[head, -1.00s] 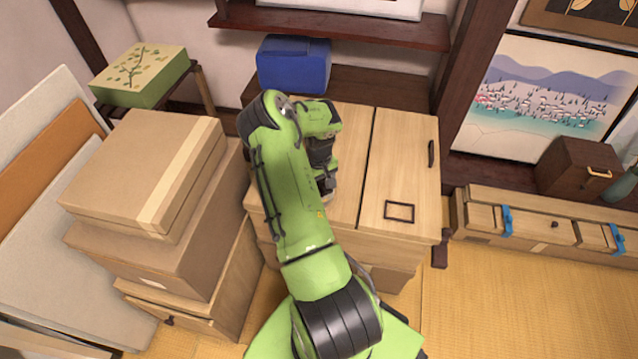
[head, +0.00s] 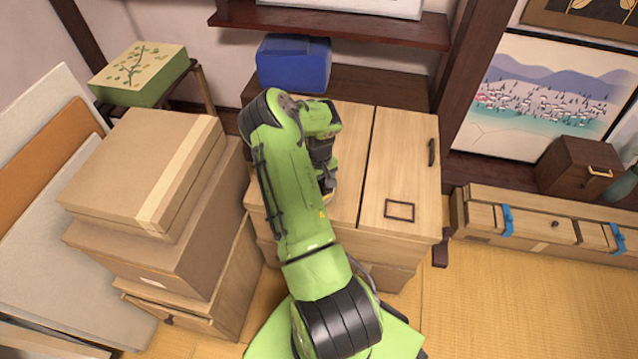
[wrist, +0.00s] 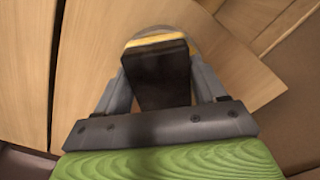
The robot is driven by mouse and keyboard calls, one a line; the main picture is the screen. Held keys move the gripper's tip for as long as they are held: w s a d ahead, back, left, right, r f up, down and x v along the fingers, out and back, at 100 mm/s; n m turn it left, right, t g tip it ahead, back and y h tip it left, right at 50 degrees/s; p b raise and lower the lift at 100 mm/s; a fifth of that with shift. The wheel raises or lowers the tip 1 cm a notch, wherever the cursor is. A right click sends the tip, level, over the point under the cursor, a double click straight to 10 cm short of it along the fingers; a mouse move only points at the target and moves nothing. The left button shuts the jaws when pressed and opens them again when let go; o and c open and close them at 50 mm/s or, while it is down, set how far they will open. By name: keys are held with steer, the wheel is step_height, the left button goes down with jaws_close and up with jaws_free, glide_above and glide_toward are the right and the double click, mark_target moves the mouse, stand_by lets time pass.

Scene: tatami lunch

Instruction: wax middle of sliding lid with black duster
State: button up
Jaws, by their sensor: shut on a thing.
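The light wooden chest top has two panels side by side, a right panel (head: 398,165) with a dark handle and a small dark rectangular frame, and a left panel (head: 352,150) partly behind my arm. I cannot tell which is the sliding lid. My gripper (wrist: 160,75) is shut on the black duster (wrist: 157,78), which has a yellow edge and a pale rim at its far end. The duster is over the left panel, which shows in the wrist view (wrist: 100,50). Its underside is hidden, so contact is unclear. In the head view my arm mostly hides it.
Stacked cardboard boxes (head: 140,170) stand close to the chest's left side. A blue box (head: 294,64) sits behind the chest below a dark shelf (head: 330,24). A low drawer unit (head: 540,228) stands at the right. Tatami floor (head: 520,300) is clear in front right.

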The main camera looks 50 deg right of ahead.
steer(key=shift+r+p, duration=2.5)
steer(key=shift+r, duration=0.95)
